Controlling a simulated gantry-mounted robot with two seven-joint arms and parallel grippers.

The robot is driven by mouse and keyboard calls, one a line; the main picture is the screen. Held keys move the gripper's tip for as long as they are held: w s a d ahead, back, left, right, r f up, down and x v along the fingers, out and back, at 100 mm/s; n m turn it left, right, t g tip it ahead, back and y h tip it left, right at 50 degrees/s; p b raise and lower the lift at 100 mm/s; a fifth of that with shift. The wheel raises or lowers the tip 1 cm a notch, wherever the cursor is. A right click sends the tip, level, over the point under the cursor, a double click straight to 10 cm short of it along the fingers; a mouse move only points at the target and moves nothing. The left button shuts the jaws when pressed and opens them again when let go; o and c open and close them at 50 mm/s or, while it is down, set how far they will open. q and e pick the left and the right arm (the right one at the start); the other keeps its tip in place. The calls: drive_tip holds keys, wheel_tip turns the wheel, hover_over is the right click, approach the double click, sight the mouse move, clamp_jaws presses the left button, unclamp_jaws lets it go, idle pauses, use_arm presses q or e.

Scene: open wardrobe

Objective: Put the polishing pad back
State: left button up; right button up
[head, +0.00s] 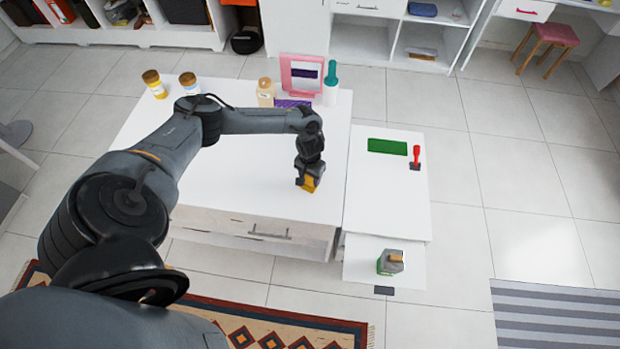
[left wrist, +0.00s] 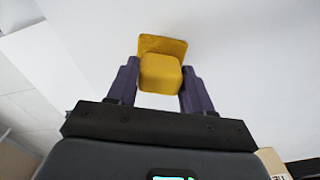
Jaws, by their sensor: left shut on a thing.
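My left gripper (head: 308,182) is over the right part of the large white table top. It is shut on a yellow polishing pad (left wrist: 161,73) with a block-shaped grip and a wider flat base. In the left wrist view the two dark fingers (left wrist: 160,95) press on the sides of the grip. In the head view only a small part of the pad (head: 312,183) shows below the gripper, close to the table top. I cannot tell whether the base touches the surface. My right gripper is not in view.
A lower white side unit holds a green pad (head: 387,147) and a red-handled tool (head: 416,156). Its open drawer (head: 360,262) holds a grey and green block (head: 390,262). The table's middle is clear.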

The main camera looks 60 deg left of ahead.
use_arm(q)
drive_tip(key=shift+f, duration=0.3)
drive_tip(key=shift+f, duration=0.1)
drive_tip(key=o, duration=1.1)
